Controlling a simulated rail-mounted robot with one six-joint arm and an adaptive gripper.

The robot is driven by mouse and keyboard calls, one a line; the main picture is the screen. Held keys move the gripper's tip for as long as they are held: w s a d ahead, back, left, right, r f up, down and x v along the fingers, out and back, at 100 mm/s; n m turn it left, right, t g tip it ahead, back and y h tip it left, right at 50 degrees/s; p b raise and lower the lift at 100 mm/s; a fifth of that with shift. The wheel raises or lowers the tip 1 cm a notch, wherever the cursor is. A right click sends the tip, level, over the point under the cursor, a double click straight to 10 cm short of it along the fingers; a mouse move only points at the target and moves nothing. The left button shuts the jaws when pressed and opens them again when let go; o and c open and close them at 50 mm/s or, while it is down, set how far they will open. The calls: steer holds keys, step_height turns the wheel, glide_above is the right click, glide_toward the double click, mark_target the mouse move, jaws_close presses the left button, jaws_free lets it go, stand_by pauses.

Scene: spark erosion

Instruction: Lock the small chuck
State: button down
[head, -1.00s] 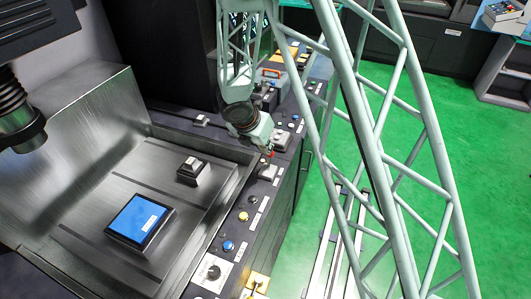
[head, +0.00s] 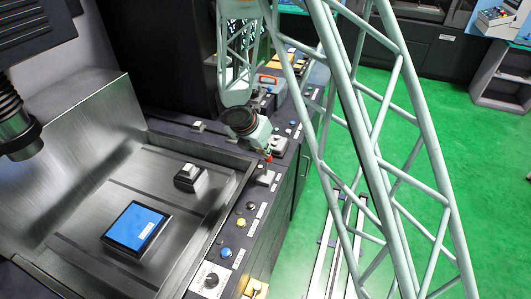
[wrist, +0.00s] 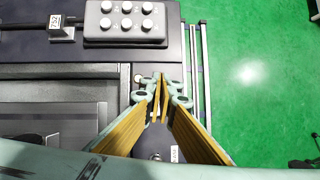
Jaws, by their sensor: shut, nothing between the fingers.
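The likely small chuck (head: 188,177), a small dark block with a light grey top, sits on the metal work table at left. A larger dark block with a blue top (head: 138,228) sits in front of it. My gripper (head: 268,158) is over the control panel, right of the work table's rim. In the wrist view, my gripper (wrist: 161,88) has its yellow-padded fingers together at the tips, with nothing seen between them. A small switch block (head: 266,178) lies just below the gripper in the head view; I cannot tell whether they touch.
Several round buttons (head: 251,206) and a knob on a white plate (head: 210,280) run along the panel (head: 232,240). A grey box with several round buttons (wrist: 125,22) lies ahead in the wrist view. Green floor (head: 450,160) is open at right.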

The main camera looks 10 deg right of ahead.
steer(key=w+d+r+p+v, duration=0.1)
steer(key=w+p+v, duration=0.1)
steer(key=v, duration=1)
steer(key=shift+w+r+p, duration=0.2)
steer(key=shift+r+p, duration=0.2)
steer(key=shift+a+r, duration=0.1)
stand_by(0.3)
